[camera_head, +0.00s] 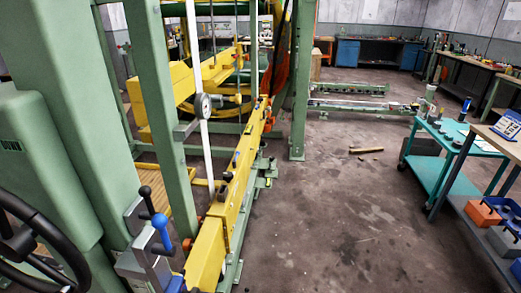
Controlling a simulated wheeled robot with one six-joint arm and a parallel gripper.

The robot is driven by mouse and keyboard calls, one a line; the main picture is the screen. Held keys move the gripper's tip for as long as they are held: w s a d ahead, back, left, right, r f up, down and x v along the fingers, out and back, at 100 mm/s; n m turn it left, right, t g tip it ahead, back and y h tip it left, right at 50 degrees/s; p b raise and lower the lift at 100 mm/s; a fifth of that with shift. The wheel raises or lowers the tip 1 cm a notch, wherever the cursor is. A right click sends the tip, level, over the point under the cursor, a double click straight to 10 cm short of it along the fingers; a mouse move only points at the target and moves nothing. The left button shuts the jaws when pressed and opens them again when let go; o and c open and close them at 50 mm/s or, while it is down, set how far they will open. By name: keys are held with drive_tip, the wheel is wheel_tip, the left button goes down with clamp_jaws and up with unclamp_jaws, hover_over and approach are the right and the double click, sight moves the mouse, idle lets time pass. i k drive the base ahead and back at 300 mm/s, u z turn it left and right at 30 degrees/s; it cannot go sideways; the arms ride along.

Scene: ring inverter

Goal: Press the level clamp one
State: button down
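My gripper is not in view. No part here is marked clearly enough to tell which one is level clamp one.
A green column (165,120) and a black handwheel (30,245) fill the left. A round gauge (203,105) sits by a white strip. A teal cart (455,150) and a workbench (500,130) stand at right. The floor between is mostly clear, with two small bars (366,150).

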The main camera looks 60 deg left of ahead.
sight(238, 152)
drive_tip(key=i, duration=0.25)
drive_tip(key=u, duration=1.1)
drive_tip(key=k, duration=1.25)
drive_tip(key=z, duration=0.8)
drive_tip(key=i, duration=2.05)
drive_tip(key=u, duration=0.45)
drive_tip(key=i, duration=2.3)
drive_tip(key=u, duration=0.7)
drive_tip(key=i, duration=1.65)
drive_tip(key=u, duration=0.65)
